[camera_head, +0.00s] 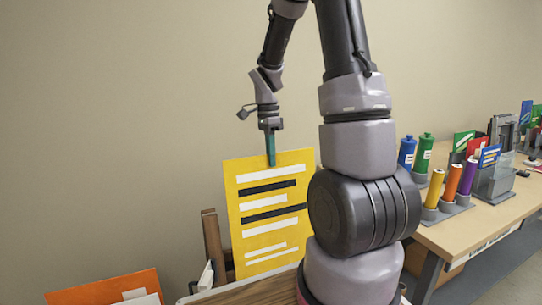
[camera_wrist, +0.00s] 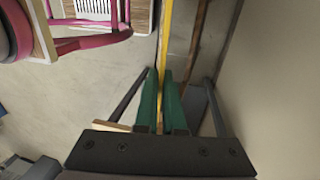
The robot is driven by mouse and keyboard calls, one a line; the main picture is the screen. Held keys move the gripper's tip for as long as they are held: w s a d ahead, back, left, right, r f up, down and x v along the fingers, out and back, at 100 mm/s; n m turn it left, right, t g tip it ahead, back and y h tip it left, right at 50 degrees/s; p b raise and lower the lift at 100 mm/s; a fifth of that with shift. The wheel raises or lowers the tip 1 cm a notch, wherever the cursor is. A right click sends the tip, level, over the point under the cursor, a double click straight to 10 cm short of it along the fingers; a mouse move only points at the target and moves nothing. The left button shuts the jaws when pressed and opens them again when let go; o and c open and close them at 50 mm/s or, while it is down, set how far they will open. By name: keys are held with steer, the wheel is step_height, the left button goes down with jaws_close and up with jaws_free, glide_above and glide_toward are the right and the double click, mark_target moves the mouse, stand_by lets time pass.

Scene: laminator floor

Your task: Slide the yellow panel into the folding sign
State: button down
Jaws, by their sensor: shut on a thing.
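The yellow panel (camera_head: 266,228), with white and black bars, stands upright in the head view. My gripper (camera_head: 270,148) is above it, its teal fingers shut on the panel's top edge. In the wrist view my gripper (camera_wrist: 161,98) points down and the panel (camera_wrist: 166,38) shows edge-on between the fingers. A brown wooden post (camera_head: 212,248) beside the panel's lower left looks like part of the folding sign. It also shows in the wrist view as a brown strip (camera_wrist: 199,38) right of the panel, apart from it at the top. The panel's lower edge and the sign's slot are hidden.
An orange panel (camera_head: 108,289) is at the lower left. At the right, a wooden table (camera_head: 478,226) holds several coloured bottles and cylinders in grey holders, a clear-walled box (camera_head: 494,178) and small coloured signs. My arm covers the middle. A plain wall is behind.

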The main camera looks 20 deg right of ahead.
mark_target(277, 250)
steer(key=shift+s+f, duration=0.2)
steer(key=shift+f, duration=0.95)
steer(key=shift+s+f, duration=0.8)
steer(key=shift+f, duration=3.85)
steer(key=shift+s+f, duration=0.85)
steer(key=shift+f, duration=3.85)
steer(key=shift+s+f, duration=0.8)
steer(key=shift+f, duration=3.85)
steer(key=c, duration=0.9)
jaws_free()
steer(key=shift+c, duration=0.2)
steer(key=shift+r, duration=0.1)
steer(key=r, duration=0.3)
steer(key=w+r, duration=0.1)
steer(key=r, duration=0.3)
steer(key=w+r, duration=0.1)
steer(key=r, duration=0.2)
steer(key=shift+r, duration=0.3)
